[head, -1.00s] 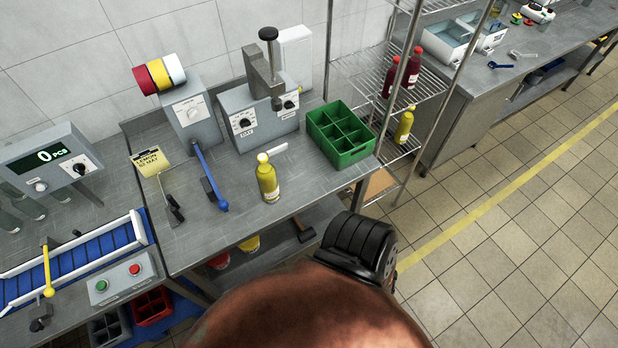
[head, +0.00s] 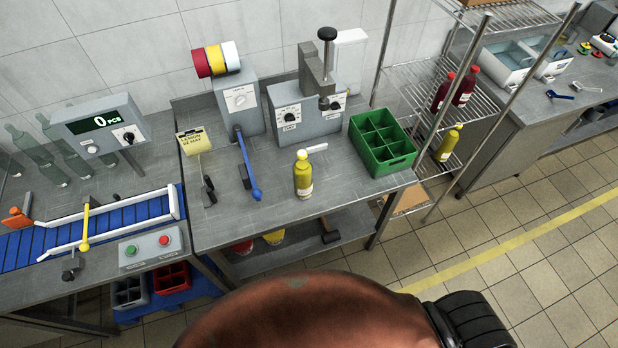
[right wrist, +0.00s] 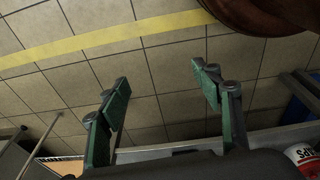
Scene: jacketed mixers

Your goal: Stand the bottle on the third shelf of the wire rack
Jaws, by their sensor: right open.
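A yellow bottle (head: 303,178) with a pale cap and label stands upright on the steel bench, in front of the lever machine. The wire rack (head: 405,72) stands right of the bench. Two red bottles (head: 452,92) stand on one of its shelves, and another yellow bottle (head: 450,143) stands on a lower one. My right gripper (right wrist: 160,85) shows in the right wrist view with its green fingers apart and empty, above the tiled floor. The bottle is not in that view. My left gripper is not in view.
A green crate (head: 383,142) sits on the bench between the bottle and the rack. A blue-handled lever (head: 250,170) and a yellow note (head: 193,142) are left of the bottle. A blue conveyor (head: 105,222) stands further left. Open tiled floor (head: 500,225) lies at the right.

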